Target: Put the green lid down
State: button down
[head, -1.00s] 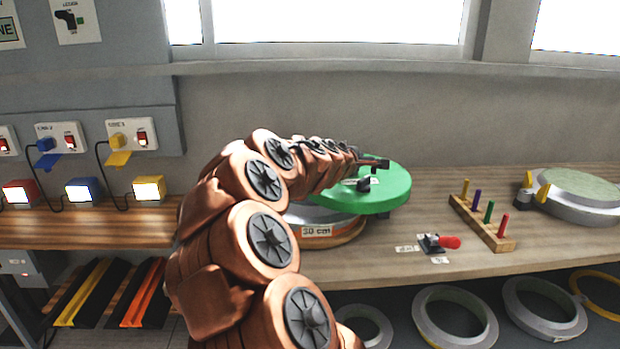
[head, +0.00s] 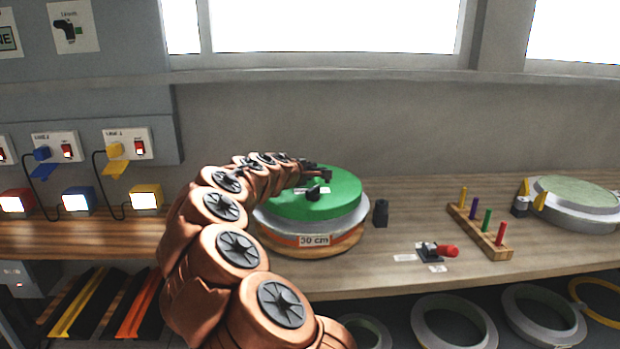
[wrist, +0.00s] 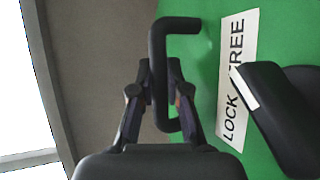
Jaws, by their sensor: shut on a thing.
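The green lid (head: 338,203) is a round disc. In the head view it is over the round grey mould labelled "30 cm" (head: 356,226) and looks close to level; I cannot tell whether it rests on it. My gripper (head: 322,174) is at the lid's far side, partly hidden by my arm. In the wrist view my gripper (wrist: 163,95) is shut on the lid's black bar handle (wrist: 181,24). A black lever (wrist: 285,115) and a white label reading "LOCK" and "FREE" (wrist: 237,75) are on the lid's top.
A small black post (head: 380,213) stands just right of the mould. Further right are a red-handled clamp (head: 440,252), a wooden rack of coloured pegs (head: 480,230) and another round mould (head: 575,210) with yellow clamps. Rings (head: 455,322) lie below.

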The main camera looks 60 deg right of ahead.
notch_tip(320, 180, down, 2)
jog(key=c, duration=1.2)
grip_release()
jog(key=shift+o, duration=0.2)
notch_tip(320, 180, up, 3)
send_over(292, 201)
jog(key=d, duration=0.1)
jog(key=shift+w+r, duration=0.1)
jog(key=shift+r, duration=0.05)
jog(key=shift+a+r, duration=0.25)
jog(key=shift+a, duration=0.25)
